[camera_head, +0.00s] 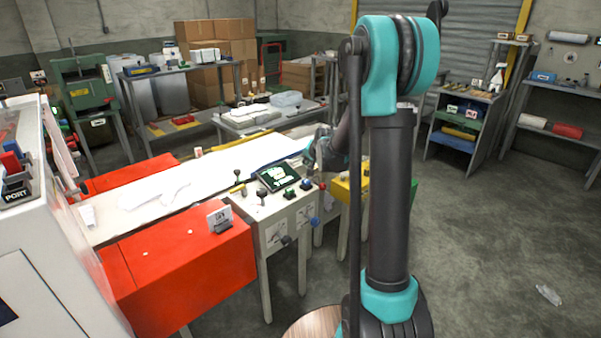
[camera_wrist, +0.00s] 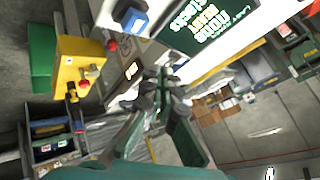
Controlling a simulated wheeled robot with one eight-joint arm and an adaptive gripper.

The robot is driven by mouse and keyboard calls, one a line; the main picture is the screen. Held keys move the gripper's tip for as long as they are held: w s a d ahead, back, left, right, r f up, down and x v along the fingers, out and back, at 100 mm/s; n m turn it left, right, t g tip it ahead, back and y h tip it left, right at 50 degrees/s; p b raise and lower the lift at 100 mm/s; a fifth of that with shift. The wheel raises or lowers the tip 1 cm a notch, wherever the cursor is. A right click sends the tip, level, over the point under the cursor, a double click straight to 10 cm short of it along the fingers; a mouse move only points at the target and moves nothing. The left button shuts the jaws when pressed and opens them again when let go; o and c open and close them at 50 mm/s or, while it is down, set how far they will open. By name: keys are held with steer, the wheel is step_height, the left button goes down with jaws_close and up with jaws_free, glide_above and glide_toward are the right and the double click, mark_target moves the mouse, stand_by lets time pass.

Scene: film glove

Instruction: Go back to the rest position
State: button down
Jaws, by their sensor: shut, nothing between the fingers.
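My arm rises in teal and dark grey at the right of the middle in the head view and bends over toward the machine. My gripper (camera_head: 322,150) is small and partly hidden behind the arm there, near the right end of the white work surface. In the wrist view my gripper (camera_wrist: 162,92) shows dark fingers that are shut with nothing held. The control panel (camera_head: 278,205) with its dark screen, knobs and buttons stands just in front of the gripper. The screen (camera_wrist: 208,25) with green and white text shows at the top of the wrist view.
A long white bed (camera_head: 225,162) runs between red housings (camera_head: 180,262). A yellow box (camera_wrist: 80,68) with a red button is beside the panel in the wrist view. Shelves (camera_head: 468,125) stand at the back right. The concrete floor (camera_head: 500,225) at right is mostly clear, with one small clear scrap (camera_head: 548,295).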

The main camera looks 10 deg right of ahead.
steer(key=s+d+f+n+g, duration=0.1)
steer(key=s+f+n, duration=0.1)
steer(key=s, duration=1.1)
steer(key=s+d+f+n+g+h, duration=0.1)
steer(key=s+f+n+g, duration=0.1)
steer(key=s, duration=1.2)
steer(key=s+d+f+n+g+h, duration=0.1)
steer(key=s+d+f+n, duration=0.1)
steer(key=s, duration=1.1)
steer(key=shift+s+f+n+g, duration=0.15)
steer(key=shift+s+n+g, duration=0.15)
steer(key=shift+s+g, duration=0.1)
